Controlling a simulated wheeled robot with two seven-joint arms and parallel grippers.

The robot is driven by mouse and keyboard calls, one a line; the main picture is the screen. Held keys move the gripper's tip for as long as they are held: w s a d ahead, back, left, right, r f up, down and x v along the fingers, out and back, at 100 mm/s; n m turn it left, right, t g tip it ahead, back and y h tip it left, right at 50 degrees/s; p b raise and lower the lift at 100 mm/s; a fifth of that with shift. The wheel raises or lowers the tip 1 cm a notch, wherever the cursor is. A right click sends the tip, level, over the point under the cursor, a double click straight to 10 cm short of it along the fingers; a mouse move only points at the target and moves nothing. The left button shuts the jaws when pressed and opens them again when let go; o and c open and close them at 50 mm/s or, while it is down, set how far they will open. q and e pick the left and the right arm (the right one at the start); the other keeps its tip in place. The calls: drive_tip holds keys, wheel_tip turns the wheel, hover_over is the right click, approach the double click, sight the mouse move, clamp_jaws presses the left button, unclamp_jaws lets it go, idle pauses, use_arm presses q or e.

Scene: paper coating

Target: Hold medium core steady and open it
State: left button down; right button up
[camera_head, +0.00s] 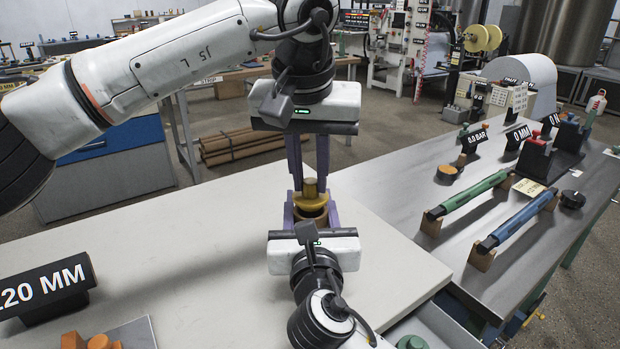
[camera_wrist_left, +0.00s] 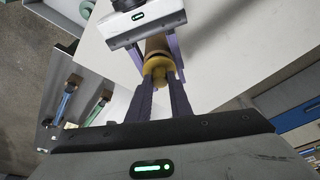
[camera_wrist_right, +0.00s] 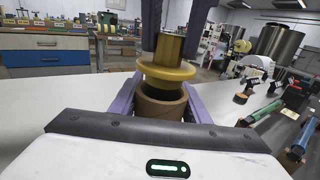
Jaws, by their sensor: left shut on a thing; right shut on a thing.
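The medium core (camera_head: 312,217) is a brown cardboard tube standing upright above the white table. My right gripper (camera_head: 311,208) is shut around it, one purple finger on each side. A yellow flanged plug (camera_head: 310,200) sits at its top. In the right wrist view the plug (camera_wrist_right: 166,68) shows its wide flange above the rim of the core (camera_wrist_right: 160,103), with a narrower part between. I cannot tell whether its lower end is still inside. My left gripper (camera_head: 310,182) comes from above and is shut on the plug's knob, which also shows in the left wrist view (camera_wrist_left: 159,73).
The white table (camera_head: 200,255) is mostly clear around the grippers. A "20 MM" sign (camera_head: 48,287) and an orange part (camera_head: 98,342) are at the front left. A grey bench (camera_head: 405,195) on the right holds a green bar (camera_head: 470,194) and a blue bar (camera_head: 517,219).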

sight(310, 183)
use_arm(q)
drive_tip(key=shift+r, duration=0.2)
drive_tip(key=shift+r, duration=1.95)
use_arm(e)
drive_tip(key=o, duration=1.6)
